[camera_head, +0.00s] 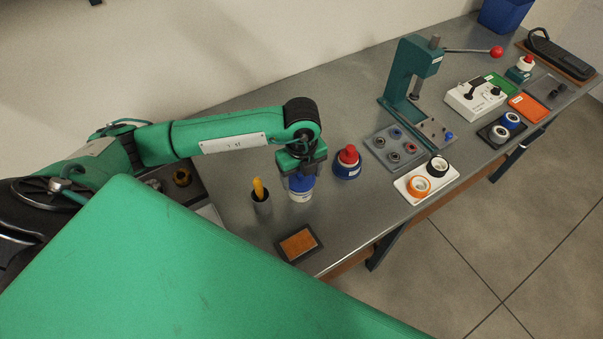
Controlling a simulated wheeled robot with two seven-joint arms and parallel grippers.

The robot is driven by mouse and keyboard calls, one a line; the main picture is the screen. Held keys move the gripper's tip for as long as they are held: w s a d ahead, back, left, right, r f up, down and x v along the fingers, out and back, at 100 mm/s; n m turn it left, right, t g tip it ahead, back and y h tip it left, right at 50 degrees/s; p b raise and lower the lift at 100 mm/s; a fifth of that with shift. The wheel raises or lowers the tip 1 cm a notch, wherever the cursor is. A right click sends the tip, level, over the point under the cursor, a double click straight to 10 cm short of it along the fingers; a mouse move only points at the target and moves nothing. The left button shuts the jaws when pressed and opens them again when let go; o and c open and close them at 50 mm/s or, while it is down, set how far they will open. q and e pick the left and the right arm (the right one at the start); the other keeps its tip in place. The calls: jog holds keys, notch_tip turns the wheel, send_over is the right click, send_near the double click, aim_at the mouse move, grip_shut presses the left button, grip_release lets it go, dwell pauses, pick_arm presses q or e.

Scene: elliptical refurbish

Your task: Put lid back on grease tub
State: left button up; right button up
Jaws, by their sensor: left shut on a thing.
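My left gripper (300,172) points down over the near part of the workbench, shut on a blue lid (300,183). The white grease tub (300,197) shows directly below the lid, its upper part covered by the lid and gripper. The lid and tub line up closely. I cannot tell whether the lid is seated, only touching, or slightly above the rim. My right gripper is not in view.
A grey cup with a yellow-handled tool (261,204) stands close left of the tub. A dark blue container with a red top (347,164) stands close right. A brown pad (297,243) lies in front. A green press (408,75) and part trays stand farther right.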

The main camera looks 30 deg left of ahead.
pick_arm(q)
jog(key=shift+f+b, duration=0.2)
jog(key=shift+b, duration=0.25)
dwell(0.8)
dwell(0.3)
jog(key=o, duration=1)
jog(key=shift+o, duration=0.6)
jog(key=shift+r, duration=0.2)
jog(key=shift+r+p, duration=2.1)
jog(key=shift+r, duration=1.25)
jog(key=shift+c, duration=0.2)
grip_shut()
